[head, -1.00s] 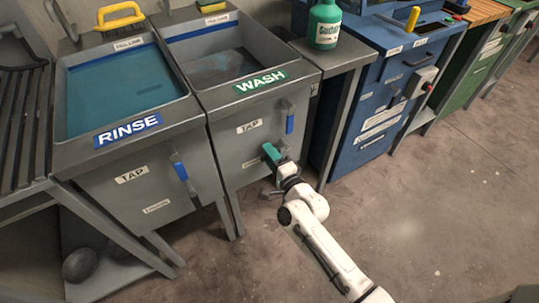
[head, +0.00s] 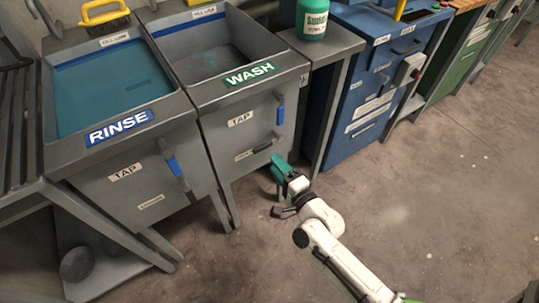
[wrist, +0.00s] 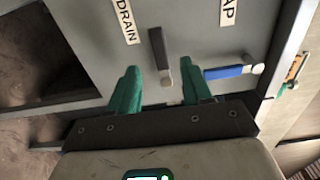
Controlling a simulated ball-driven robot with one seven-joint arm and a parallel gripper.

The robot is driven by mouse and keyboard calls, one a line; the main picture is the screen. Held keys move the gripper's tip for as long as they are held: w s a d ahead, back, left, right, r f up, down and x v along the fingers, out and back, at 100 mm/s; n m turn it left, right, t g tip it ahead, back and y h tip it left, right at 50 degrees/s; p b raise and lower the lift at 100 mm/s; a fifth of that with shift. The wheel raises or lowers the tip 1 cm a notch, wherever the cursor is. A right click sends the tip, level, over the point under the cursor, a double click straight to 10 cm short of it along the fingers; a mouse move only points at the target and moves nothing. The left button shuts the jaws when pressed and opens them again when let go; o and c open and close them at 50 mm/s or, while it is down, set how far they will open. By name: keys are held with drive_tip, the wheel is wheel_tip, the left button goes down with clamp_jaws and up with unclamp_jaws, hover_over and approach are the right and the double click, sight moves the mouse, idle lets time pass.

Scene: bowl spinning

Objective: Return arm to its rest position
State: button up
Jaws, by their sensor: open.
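My gripper (head: 278,163) is in front of the wash sink, low at its right edge in the head view. Its green fingers are apart and empty. In the wrist view the open fingers (wrist: 160,72) point at the sink's front panel. The dark drain lever (head: 263,146) shows there between the fingers in the picture (wrist: 162,62); the fingers do not appear to grip it. My white arm (head: 335,245) stretches low over the floor from the lower right. No rest position is marked.
The wash sink (head: 247,78) has a blue tap handle (head: 280,115); its basin looks nearly empty. The rinse sink (head: 118,131) at left holds blue water. A side table (head: 335,43) carries a green bottle (head: 312,18). Open floor (head: 440,190) lies to the right.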

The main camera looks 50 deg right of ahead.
drive_tip(key=shift+v, duration=1)
drive_tip(key=s+a+f+n+g+y, duration=0.1)
drive_tip(key=a+f+n+g+y, duration=0.2)
drive_tip(key=a+n+g+y, duration=0.55)
drive_tip(key=s+r+n+g+h, duration=0.2)
drive_tip(key=s+n+g+h, duration=0.2)
drive_tip(key=s+n+g, duration=0.7)
drive_tip(key=s+r+n+t+p, duration=0.1)
drive_tip(key=s+r+t+p, duration=0.2)
drive_tip(key=r+p, duration=1)
drive_tip(key=shift+s+r+p, duration=0.3)
drive_tip(key=shift+s+p, duration=0.1)
drive_tip(key=shift+s, duration=0.75)
